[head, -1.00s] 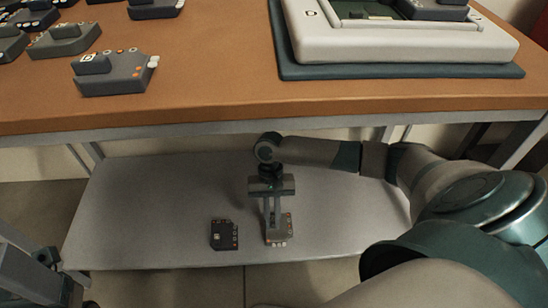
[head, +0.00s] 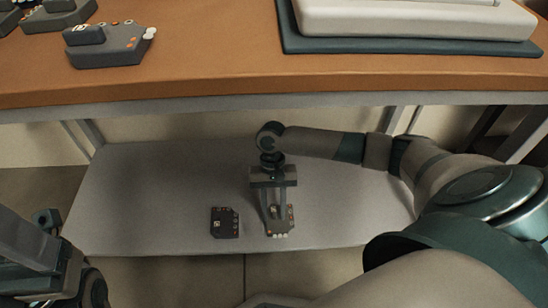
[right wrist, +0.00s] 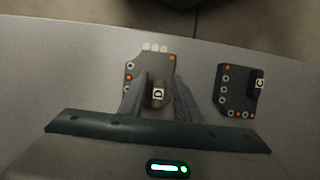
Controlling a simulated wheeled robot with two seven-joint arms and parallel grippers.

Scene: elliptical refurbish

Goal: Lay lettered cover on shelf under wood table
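A dark grey cover (right wrist: 150,72) marked with a letter like D lies flat on the grey shelf (head: 140,200) under the wood table. It also shows below my right gripper in the head view (head: 280,227). My right gripper (right wrist: 157,85) is open, with its fingers on either side of the cover's raised lettered block and a gap to each. A second lettered cover (right wrist: 236,92) lies beside it on the shelf, also in the head view (head: 225,222). Parts of my left arm show at the lower left; whether its gripper is open cannot be told.
The wood table top (head: 200,70) overhangs the shelf, with a metal rail (head: 200,108) under its front edge. On it are a grey lettered cover (head: 108,50) and a white case on a dark mat (head: 400,46). The shelf's left part is bare.

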